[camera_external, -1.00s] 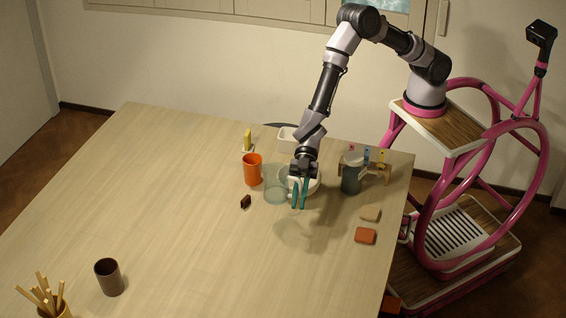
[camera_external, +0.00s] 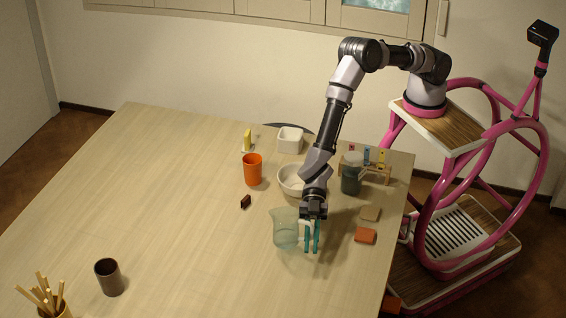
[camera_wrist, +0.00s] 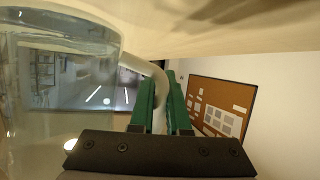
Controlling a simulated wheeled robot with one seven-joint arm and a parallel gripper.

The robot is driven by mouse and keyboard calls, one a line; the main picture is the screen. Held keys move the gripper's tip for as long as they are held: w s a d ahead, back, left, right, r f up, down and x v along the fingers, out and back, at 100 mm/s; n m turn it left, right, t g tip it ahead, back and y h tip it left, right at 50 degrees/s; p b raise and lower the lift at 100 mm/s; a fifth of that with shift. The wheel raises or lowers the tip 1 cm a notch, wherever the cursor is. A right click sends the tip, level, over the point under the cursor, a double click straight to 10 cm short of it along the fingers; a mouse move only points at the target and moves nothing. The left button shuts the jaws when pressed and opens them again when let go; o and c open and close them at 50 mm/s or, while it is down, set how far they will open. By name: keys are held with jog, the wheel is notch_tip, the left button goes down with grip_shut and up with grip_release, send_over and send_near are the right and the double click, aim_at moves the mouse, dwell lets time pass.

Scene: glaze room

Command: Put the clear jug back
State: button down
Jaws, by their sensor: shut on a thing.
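The clear jug (camera_external: 285,231) is pale, see-through and upright, at the right part of the table in the external view. My gripper (camera_external: 312,245) is at the jug's right side, with its teal fingers shut on the handle. In the wrist view the jug (camera_wrist: 60,100) fills the left, and its handle (camera_wrist: 140,66) runs in between the fingers of my gripper (camera_wrist: 164,100). I cannot tell whether the jug's base touches the table.
An orange cup (camera_external: 252,170), a white bowl (camera_external: 289,182) and a dark jar (camera_external: 351,176) stand behind. A tan block (camera_external: 370,213) and an orange block (camera_external: 365,236) lie to the right. A small dark block (camera_external: 245,202) lies left. The table's (camera_external: 180,220) middle is clear.

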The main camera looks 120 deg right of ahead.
jog(key=shift+f, duration=1.45)
jog(key=c, duration=0.9)
grip_release()
jog(key=shift+f, duration=0.15)
jog(key=shift+s+d+r, duration=0.1)
jog(key=shift+d+r, duration=0.2)
jog(key=shift+d, duration=0.05)
jog(key=v, duration=0.6)
jog(key=shift+s+d+r, duration=0.15)
jog(key=shift+s+d, duration=0.05)
jog(key=shift+d, duration=0.1)
